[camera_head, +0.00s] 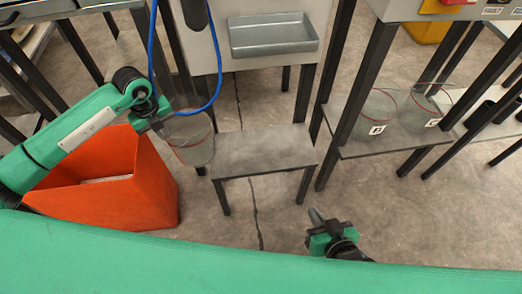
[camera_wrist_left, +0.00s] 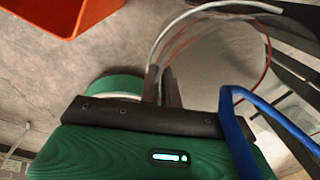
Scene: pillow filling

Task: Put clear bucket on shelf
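A clear bucket (camera_head: 192,148) with a reddish rim hangs in the air beside the left end of a small grey bench, above the floor. My left gripper (camera_head: 163,117) is at the bucket's rim. In the left wrist view the fingers (camera_wrist_left: 163,90) close around the rim of the bucket (camera_wrist_left: 215,62). Two similar clear buckets, a left one (camera_head: 376,112) and a right one (camera_head: 420,112), stand on a low grey shelf (camera_head: 385,147) at the right, each with a white label. My right gripper (camera_head: 316,216) is low near the front, with nothing visible in it; its finger gap is unclear.
An orange bin (camera_head: 150,190) stands left of the bucket. The small grey bench (camera_head: 265,150) is in the middle. A grey tray (camera_head: 272,48) sits at the back. A blue cable (camera_head: 217,70) hangs near my left gripper. Dark posts frame the shelf; floor between bench and shelf is clear.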

